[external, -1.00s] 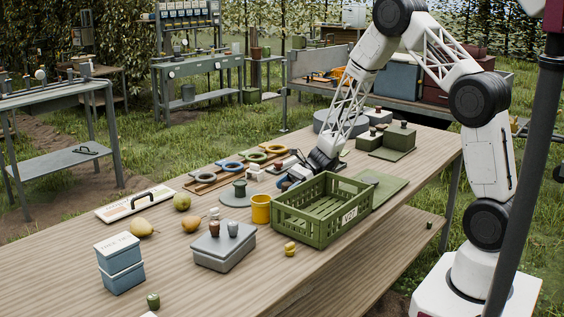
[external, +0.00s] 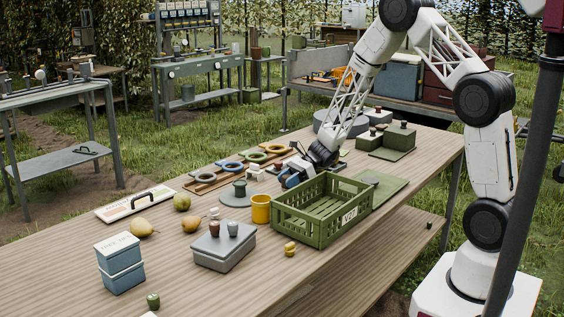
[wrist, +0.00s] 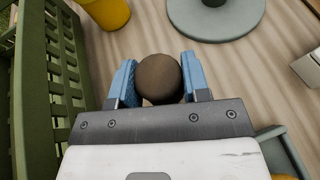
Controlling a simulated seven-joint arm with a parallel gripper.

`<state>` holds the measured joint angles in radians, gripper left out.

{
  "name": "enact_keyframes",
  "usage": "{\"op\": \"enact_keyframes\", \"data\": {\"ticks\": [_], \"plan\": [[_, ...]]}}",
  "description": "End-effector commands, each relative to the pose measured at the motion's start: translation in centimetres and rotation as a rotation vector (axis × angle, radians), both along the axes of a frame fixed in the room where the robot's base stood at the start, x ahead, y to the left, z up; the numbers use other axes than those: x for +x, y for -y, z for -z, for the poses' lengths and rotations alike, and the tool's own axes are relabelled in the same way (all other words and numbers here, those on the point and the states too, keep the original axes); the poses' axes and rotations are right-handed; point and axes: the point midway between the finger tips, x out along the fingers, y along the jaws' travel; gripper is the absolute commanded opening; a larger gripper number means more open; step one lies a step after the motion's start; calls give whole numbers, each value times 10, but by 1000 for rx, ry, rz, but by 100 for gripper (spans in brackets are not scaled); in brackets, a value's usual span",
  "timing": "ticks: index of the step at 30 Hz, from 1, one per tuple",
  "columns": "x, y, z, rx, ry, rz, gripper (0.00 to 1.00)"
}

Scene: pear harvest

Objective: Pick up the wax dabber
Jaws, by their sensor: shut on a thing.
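The wax dabber, as I take it, is the brown object with a rounded top (wrist: 160,78) between my blue fingers in the wrist view. My gripper (wrist: 158,72) is shut on it, one finger on each side. In the external view my gripper (external: 289,180) is just behind the far side of the green crate, and the dabber cannot be made out there. The dabber's lower part is hidden, and I cannot tell how high it is above the table.
The green slatted crate (external: 342,227) stands close beside my gripper. The yellow cup (external: 261,209) and a grey round base with a knob (external: 236,197) are near. A wooden rack with coloured rings (external: 204,182) lies behind.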

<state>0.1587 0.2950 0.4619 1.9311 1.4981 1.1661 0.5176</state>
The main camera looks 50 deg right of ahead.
Motion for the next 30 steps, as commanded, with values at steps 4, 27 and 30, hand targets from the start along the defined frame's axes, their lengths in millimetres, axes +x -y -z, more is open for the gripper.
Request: {"op": "enact_keyframes", "data": {"ticks": [4, 27, 30], "plan": [[0, 0, -22, 0, 3, 0, 20], [0, 0, -72, 1, 0, -1, 20], [0, 0, -72, 1, 0, -1, 20]]}}
